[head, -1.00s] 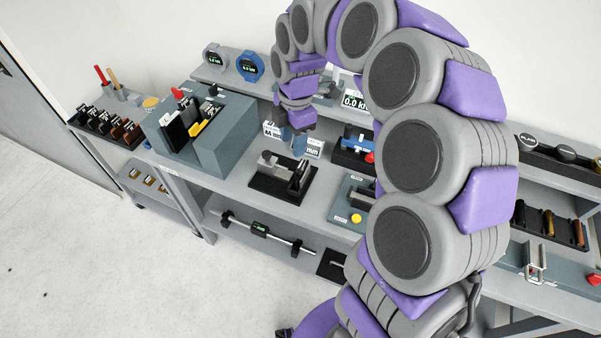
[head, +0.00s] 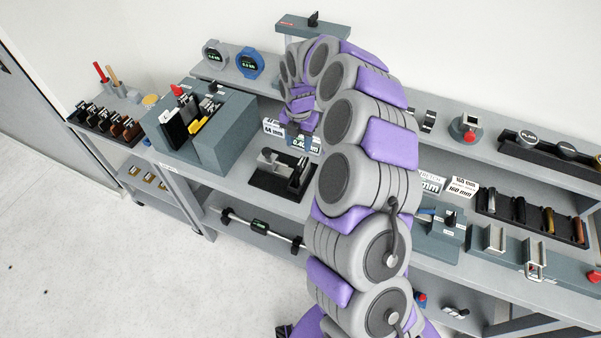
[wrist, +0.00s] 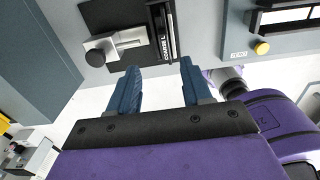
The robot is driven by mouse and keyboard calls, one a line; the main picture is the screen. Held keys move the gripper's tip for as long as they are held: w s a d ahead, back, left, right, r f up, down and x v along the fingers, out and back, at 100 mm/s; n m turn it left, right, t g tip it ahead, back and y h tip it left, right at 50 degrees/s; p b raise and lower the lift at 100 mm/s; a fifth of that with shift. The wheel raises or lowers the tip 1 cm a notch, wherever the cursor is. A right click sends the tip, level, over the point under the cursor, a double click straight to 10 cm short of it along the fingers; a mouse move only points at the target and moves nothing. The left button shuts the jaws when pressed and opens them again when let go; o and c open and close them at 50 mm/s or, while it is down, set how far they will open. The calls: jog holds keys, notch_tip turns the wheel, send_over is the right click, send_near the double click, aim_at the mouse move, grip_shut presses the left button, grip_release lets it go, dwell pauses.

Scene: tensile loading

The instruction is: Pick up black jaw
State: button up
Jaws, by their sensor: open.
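No label shows which piece is the black jaw. One dark upright piece (head: 297,176) stands on a small black-based fixture (head: 262,184) beside a grey block. The fixture also shows in the wrist view (wrist: 98,18), where a black strip with white lettering stands upright near its right side. Other dark upright pieces sit in a black rack (head: 534,222) at the right.
A blue-grey block (head: 235,130) with black and yellow pieces stands left of the fixture. A black slotted rack (head: 106,126) lies farther left. A raised shelf with round gauges (head: 249,65) runs behind. My arm hides the bench middle.

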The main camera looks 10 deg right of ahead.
aim_at(301, 160)
notch_tip(301, 160, down, 4)
jog(key=shift+f, duration=0.25)
jog(key=shift+s+d+f+b, duration=0.1)
jog(key=shift+f+b, duration=0.25)
jog(key=shift+f, duration=0.95)
jog(key=shift+s+d+f+b, duration=0.1)
jog(key=shift+f+b, duration=0.25)
jog(key=shift+f, duration=0.95)
grip_shut()
